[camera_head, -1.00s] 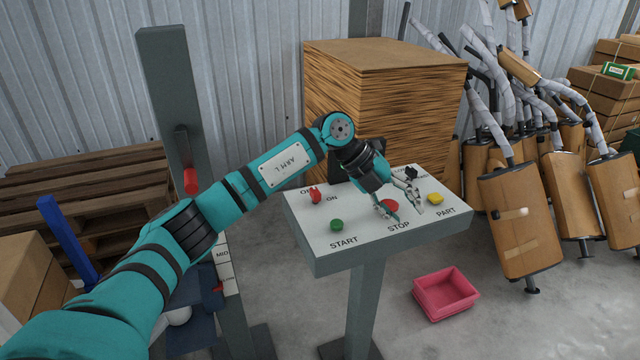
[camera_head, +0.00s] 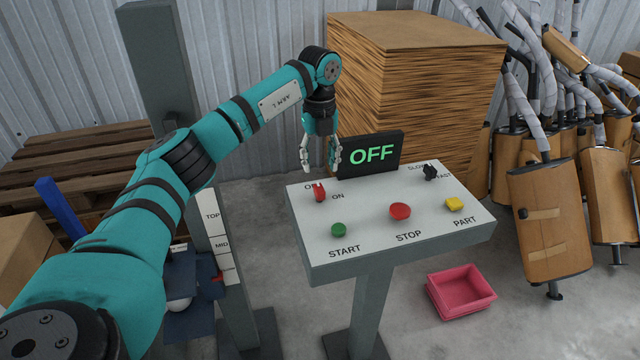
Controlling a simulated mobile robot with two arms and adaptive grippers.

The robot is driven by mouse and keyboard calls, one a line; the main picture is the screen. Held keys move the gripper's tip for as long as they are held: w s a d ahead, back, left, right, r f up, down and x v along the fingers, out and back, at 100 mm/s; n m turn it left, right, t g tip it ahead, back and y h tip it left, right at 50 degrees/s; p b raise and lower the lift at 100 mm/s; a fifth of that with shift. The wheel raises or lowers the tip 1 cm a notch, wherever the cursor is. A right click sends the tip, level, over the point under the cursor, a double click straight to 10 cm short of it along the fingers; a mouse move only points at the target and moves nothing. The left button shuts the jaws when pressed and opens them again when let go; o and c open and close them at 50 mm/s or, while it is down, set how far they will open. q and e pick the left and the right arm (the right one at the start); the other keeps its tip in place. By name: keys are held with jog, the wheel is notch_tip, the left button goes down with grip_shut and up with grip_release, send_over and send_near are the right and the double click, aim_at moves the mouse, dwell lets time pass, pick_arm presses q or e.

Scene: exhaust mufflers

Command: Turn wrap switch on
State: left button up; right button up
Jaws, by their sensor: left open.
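The control panel (camera_head: 368,228) stands on a grey post. Its red wrap switch (camera_head: 320,192) is at the upper left, between the partly covered OFF label and the ON label, and it leans toward OFF. A display (camera_head: 371,154) behind the panel reads OFF in green. My left gripper (camera_head: 320,169) is open and empty, its fingers pointing down just above and behind the red switch, apart from it as far as I can tell. My right gripper is not in view.
On the panel are a green START button (camera_head: 338,230), a red STOP button (camera_head: 400,211), a yellow PART button (camera_head: 454,204) and a black speed knob (camera_head: 430,172). A pink bin (camera_head: 461,292) is on the floor. Wrapped mufflers (camera_head: 545,215) lean at right; stacked cardboard (camera_head: 415,75) stands behind.

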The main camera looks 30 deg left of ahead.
aim_at(319, 187)
pick_arm(q)
jog(key=f, duration=0.5)
jog(key=shift+s+p, duration=0.2)
jog(key=shift+p, duration=0.2)
notch_tip(319, 187, down, 2)
jog(key=shift+w, duration=0.1)
jog(key=shift+f, duration=0.35)
grip_shut()
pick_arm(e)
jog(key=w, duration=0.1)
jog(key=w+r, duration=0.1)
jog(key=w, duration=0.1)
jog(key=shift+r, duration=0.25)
